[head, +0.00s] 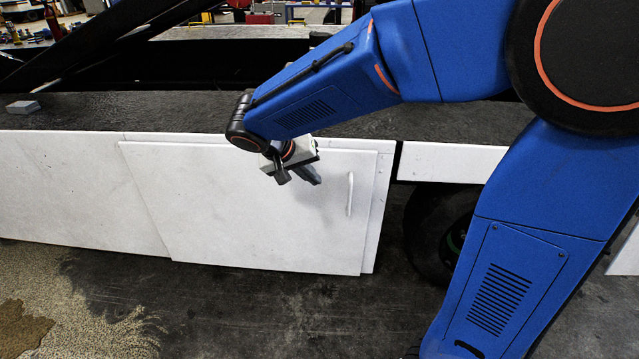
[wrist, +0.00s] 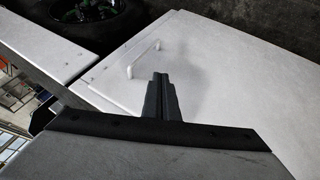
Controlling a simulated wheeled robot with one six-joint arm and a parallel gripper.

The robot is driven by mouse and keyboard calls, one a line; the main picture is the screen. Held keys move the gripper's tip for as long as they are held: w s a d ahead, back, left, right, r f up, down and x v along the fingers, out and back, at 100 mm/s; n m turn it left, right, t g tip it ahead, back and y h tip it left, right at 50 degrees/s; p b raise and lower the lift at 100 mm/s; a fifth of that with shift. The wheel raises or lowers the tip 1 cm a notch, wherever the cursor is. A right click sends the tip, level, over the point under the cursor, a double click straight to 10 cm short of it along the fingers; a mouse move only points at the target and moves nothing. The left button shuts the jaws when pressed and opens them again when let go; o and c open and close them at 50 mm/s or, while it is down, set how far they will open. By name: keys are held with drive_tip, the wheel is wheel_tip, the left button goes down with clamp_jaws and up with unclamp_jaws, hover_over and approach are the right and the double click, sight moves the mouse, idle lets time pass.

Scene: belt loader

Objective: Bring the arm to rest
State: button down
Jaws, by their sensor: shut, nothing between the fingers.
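My gripper (head: 297,180) hangs at the end of my blue arm, in front of the white side of the belt loader in the head view. Its fingers are shut with nothing between them. In the wrist view the closed dark fingers (wrist: 158,84) point toward the white door panel (wrist: 215,75). The same door panel (head: 230,215) is closed in the head view, with a thin white handle (head: 349,194) to the right of my gripper. The handle also shows in the wrist view (wrist: 131,71), just beyond the fingertips. A gap between fingers and door cannot be judged.
The dark belt surface (head: 120,112) runs along behind the arm, with a small grey block (head: 23,107) at its left. A black wheel (head: 437,235) sits right of the door. The floor (head: 290,310) in front is clear.

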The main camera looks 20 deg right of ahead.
drive_tip(key=shift+s+a+r, duration=0.15)
drive_tip(key=shift+s+r, duration=0.05)
drive_tip(key=shift+r, duration=0.2)
drive_tip(key=s+d+n+y, duration=0.1)
drive_tip(key=s+d+y, duration=0.2)
drive_tip(key=s, duration=0.9)
drive_tip(key=s+d+n+t+y, duration=0.1)
drive_tip(key=s+d, duration=0.5)
drive_tip(key=s, duration=0.6)
drive_tip(key=shift+s+d+n+y, duration=0.35)
drive_tip(key=shift+n+y, duration=0.45)
drive_tip(key=shift+y, duration=0.5)
